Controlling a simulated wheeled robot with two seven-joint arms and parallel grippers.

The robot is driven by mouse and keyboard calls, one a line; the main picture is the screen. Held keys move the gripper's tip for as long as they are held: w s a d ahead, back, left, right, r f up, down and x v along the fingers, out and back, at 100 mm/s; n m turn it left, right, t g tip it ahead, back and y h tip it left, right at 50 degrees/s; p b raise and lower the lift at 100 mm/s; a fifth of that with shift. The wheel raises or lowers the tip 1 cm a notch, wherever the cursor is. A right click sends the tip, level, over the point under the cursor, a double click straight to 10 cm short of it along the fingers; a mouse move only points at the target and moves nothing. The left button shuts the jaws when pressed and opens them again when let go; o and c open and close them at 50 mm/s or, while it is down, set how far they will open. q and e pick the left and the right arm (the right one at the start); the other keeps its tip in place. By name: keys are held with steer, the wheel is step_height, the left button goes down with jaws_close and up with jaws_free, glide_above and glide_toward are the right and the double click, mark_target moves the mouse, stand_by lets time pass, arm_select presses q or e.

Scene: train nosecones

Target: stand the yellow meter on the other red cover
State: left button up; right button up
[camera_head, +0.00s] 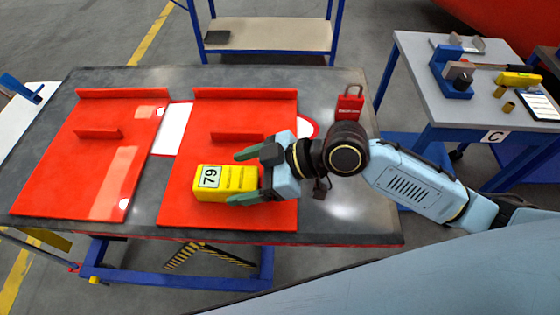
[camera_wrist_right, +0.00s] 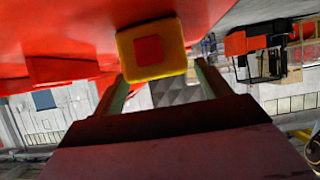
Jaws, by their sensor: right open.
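The yellow meter (camera_head: 223,182), labelled 79, is on the right red cover (camera_head: 180,212). My right gripper (camera_head: 236,176) is open at the meter's right end, with its green fingers on the far and near sides. In the right wrist view, the meter's yellow end with a red square (camera_wrist_right: 150,50) sits ahead of the open fingers (camera_wrist_right: 160,92). I cannot tell whether the fingers touch it. The left red cover (camera_head: 62,172) lies flat with nothing standing on it but its own raised ribs. My left gripper is not in view.
Both covers lie on a dark table (camera_head: 340,208). A red padlock-shaped block (camera_head: 349,103) stands at the table's back right. A white sheet (camera_head: 174,130) lies between the covers. A side bench (camera_head: 410,62) at the right holds tools.

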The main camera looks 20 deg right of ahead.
steer(key=v, duration=0.8)
steer(key=shift+s+d+r, duration=0.1)
steer(key=shift+d, duration=0.1)
